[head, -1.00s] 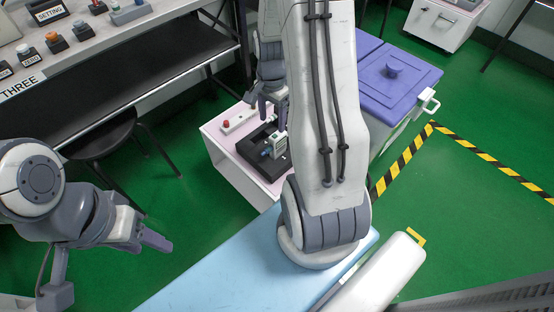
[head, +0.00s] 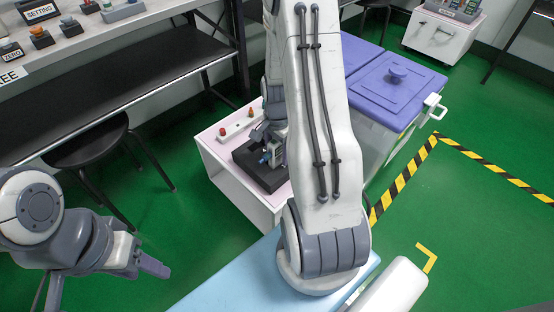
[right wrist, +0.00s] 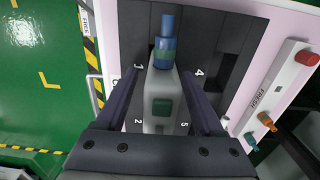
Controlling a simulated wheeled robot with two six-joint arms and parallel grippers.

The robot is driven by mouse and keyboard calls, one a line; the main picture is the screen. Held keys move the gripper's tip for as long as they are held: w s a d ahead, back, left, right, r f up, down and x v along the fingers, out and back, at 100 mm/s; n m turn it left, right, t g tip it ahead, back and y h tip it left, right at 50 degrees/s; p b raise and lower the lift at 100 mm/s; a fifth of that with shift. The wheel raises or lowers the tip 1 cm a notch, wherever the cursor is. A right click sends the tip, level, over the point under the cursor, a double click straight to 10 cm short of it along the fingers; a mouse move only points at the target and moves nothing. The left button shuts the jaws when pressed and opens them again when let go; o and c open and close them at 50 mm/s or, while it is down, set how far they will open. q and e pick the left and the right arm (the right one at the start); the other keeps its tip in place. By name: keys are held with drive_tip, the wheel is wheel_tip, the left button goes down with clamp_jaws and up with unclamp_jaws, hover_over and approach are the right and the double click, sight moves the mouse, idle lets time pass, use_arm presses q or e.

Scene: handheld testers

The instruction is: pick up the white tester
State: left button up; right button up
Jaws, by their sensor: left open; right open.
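The white tester (right wrist: 162,108) has a pale body with a green patch and a blue and green top end. It sits in a black holder (right wrist: 97,48) with numbered places, and it shows small in the head view (head: 279,153). My right gripper (right wrist: 160,84) is open, with one finger on each side of the tester's body. Whether the fingers touch it I cannot tell. In the head view my right arm hides part of the holder. My left gripper (head: 152,266) is open and empty at the lower left, far from the tester.
The holder rests on a white cabinet (head: 232,182). A white strip with coloured buttons (right wrist: 280,85), marked FRESH, lies beside it. A bench (head: 120,90) and black stool (head: 85,150) stand left, a purple-lidded bin (head: 398,88) right. Green floor is clear at right.

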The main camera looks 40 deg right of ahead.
drive_tip(key=shift+f, duration=0.3)
clamp_jaws()
drive_tip(key=shift+r, duration=0.15)
